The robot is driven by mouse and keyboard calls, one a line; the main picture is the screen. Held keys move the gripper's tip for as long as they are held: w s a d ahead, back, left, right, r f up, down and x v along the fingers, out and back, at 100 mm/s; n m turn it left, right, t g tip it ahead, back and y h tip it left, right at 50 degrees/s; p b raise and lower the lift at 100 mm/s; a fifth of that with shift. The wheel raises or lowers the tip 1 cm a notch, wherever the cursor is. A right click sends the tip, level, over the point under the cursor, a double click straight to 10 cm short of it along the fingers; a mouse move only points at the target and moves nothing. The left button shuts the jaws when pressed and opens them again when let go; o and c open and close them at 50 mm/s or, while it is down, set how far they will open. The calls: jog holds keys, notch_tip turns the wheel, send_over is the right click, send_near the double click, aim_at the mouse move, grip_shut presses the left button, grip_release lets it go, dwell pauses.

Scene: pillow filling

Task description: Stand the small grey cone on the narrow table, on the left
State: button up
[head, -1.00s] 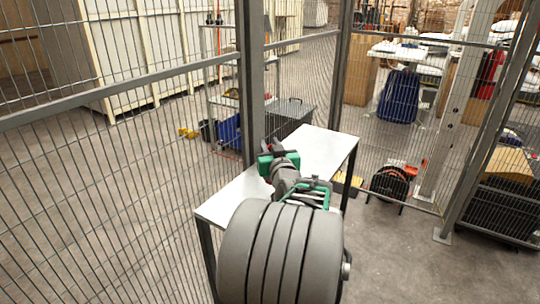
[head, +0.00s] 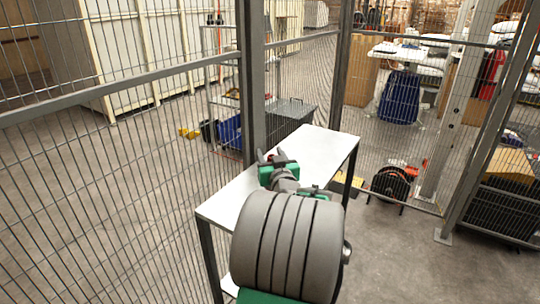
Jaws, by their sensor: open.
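The narrow table (head: 232,203) has a white top and dark legs and stands beside the mesh fence. My gripper (head: 271,154) is over the middle of its top, close to the fence post. Its two dark fingers are spread apart, pointing away from me. A small red patch (head: 269,157) shows at the fingers; I cannot tell what it is. I cannot make out the small grey cone; my gripper and arm cover part of the table. The visible left part of the top is bare.
The fence post (head: 251,90) rises right behind the table's back edge, with mesh panels to both sides. Beyond the mesh are a blue bin (head: 230,131) and a dark box (head: 290,122). A cable reel (head: 391,184) stands on the floor to the right.

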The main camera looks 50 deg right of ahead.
jog(key=shift+r, duration=0.1)
jog(key=shift+s+a+r, duration=0.1)
jog(key=shift+s, duration=0.1)
jog(key=b+v, duration=0.1)
jog(key=v, duration=1)
jog(key=shift+s+a, duration=0.2)
jog(key=shift+s, duration=0.05)
jog(key=shift+w, duration=0.1)
